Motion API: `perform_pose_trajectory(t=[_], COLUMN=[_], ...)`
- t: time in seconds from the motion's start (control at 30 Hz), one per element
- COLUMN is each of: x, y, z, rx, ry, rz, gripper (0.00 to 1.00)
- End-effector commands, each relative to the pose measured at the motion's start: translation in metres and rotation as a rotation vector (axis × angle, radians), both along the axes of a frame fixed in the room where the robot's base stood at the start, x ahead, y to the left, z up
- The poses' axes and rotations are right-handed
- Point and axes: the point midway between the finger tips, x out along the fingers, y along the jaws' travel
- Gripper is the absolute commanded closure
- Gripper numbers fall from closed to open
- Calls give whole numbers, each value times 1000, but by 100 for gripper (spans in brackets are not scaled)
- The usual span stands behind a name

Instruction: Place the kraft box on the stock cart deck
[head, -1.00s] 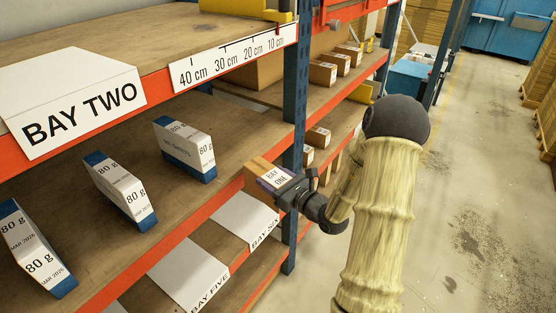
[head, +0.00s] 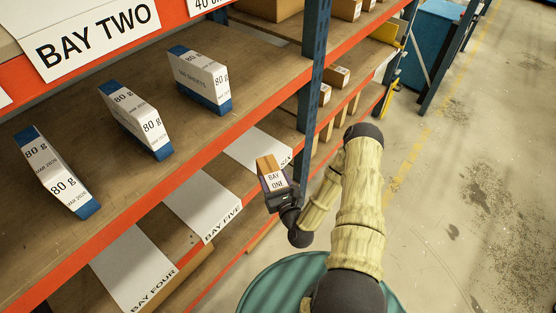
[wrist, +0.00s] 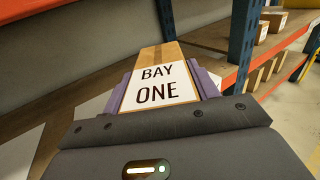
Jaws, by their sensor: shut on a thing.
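The kraft box (head: 267,164) is a small brown carton with a white label reading BAY ONE. It is held in the air in front of the rack's lower shelves in the head view. My gripper (head: 275,186) is shut on it. In the wrist view the purple fingers of my gripper (wrist: 164,88) press on both sides of the kraft box (wrist: 160,54), with the label facing the camera. I cannot make out a stock cart deck in these frames.
The rack's orange shelf edge (head: 225,135) and blue upright (head: 312,75) are close to the box. Several white and blue 80 g packs (head: 200,80) stand on the middle shelf. The concrete floor (head: 450,180) at right is open.

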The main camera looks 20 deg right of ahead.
Motion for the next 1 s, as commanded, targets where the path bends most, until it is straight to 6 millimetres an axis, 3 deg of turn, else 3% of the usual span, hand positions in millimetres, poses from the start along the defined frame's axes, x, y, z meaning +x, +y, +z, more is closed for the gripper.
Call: perform_pose_trajectory(t=[0.33, 1.0], x=[-13, -12], y=[11, 13], z=[-65, -67], rx=[6, 1], ry=[-3, -4], rz=[-82, -74], gripper=[82, 82])
